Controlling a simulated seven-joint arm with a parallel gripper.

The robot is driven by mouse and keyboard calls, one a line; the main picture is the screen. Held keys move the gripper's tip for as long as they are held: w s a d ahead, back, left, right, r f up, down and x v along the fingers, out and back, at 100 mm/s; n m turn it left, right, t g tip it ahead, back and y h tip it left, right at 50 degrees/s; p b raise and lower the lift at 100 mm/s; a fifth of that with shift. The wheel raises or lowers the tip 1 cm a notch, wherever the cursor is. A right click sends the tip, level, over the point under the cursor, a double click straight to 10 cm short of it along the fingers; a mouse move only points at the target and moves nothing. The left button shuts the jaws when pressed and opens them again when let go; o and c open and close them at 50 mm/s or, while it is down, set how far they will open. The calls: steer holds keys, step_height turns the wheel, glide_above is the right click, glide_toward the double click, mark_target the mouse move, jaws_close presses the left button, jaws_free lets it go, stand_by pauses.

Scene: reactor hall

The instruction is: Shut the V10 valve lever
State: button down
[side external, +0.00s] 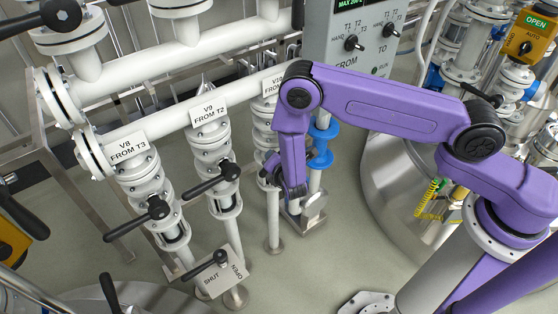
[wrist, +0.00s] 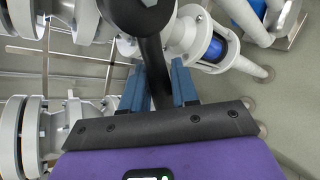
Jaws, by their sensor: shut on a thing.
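The V10 valve (side external: 264,128) is a white flanged valve on a standpipe in the side view, under its V10 label (side external: 271,85). My purple arm partly covers the valve and label. Its black lever (wrist: 152,55) is large in the wrist view, running down from a round hub at the top into the jaws. My gripper (wrist: 159,85) has its two blue fingers on either side of the lever and is shut on it. In the side view the fingers and most of the lever are hidden or too small to make out.
The V9 valve (side external: 213,160) and V8 valve (side external: 148,190) stand to the left, each with a black lever. A SHUT/OPEN plate (side external: 222,276) sits low in front. A grey control box (side external: 352,40) hangs behind my arm. A large steel vessel (side external: 385,180) stands right of V10.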

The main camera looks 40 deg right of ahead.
steer(key=shift+a+r+m+y, duration=0.35)
steer(key=shift+r+m+y, duration=0.15)
steer(key=shift+r+y, duration=0.15)
steer(key=shift+a+r+m+y, duration=0.35)
steer(key=shift+r+m+y, duration=0.15)
steer(key=shift+r+y, duration=0.1)
steer(key=shift+a+r+m+y, duration=0.15)
steer(key=shift+r+m+y, duration=0.75)
steer(key=shift+r+y, duration=0.1)
steer(key=shift+r, duration=0.1)
steer(key=shift+w, duration=0.1)
steer(key=c, duration=1)
jaws_free()
steer(key=v, duration=1.7)
steer(key=shift+r, duration=0.2)
